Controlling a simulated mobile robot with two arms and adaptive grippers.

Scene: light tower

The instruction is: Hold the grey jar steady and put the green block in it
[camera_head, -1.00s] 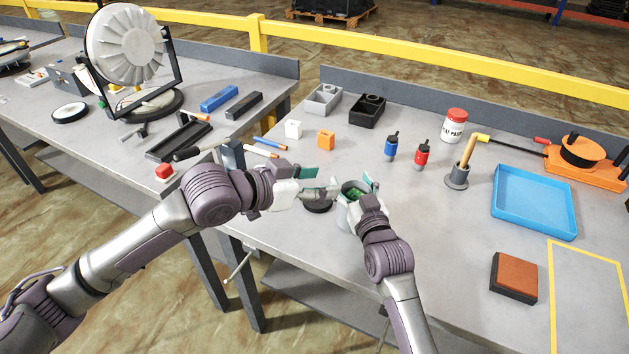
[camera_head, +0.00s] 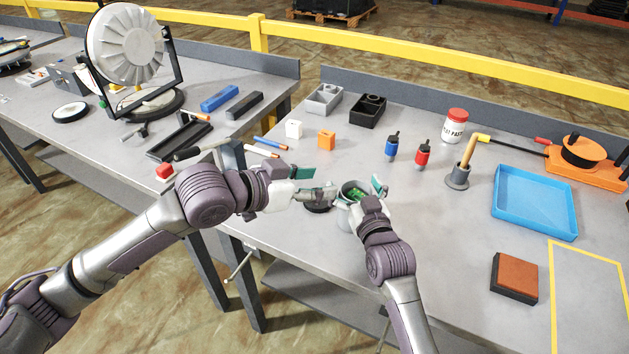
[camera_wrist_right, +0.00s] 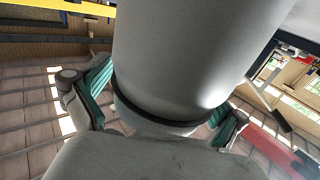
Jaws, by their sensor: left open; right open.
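The grey jar (camera_head: 345,216) stands upright near the table's front edge. The green block (camera_head: 357,193) shows inside its mouth. My right gripper (camera_head: 366,193) is open at the jar's near right side. In the right wrist view the jar's pale wall and dark band (camera_wrist_right: 160,112) lie between its two spread, teal-padded fingers; contact cannot be told. My left gripper (camera_head: 322,182) is open and empty just left of the jar, above a dark round disc (camera_head: 318,207) that it partly hides.
A white cube (camera_head: 293,129) and an orange block (camera_head: 326,140) lie behind. The table right of my right arm is mostly clear.

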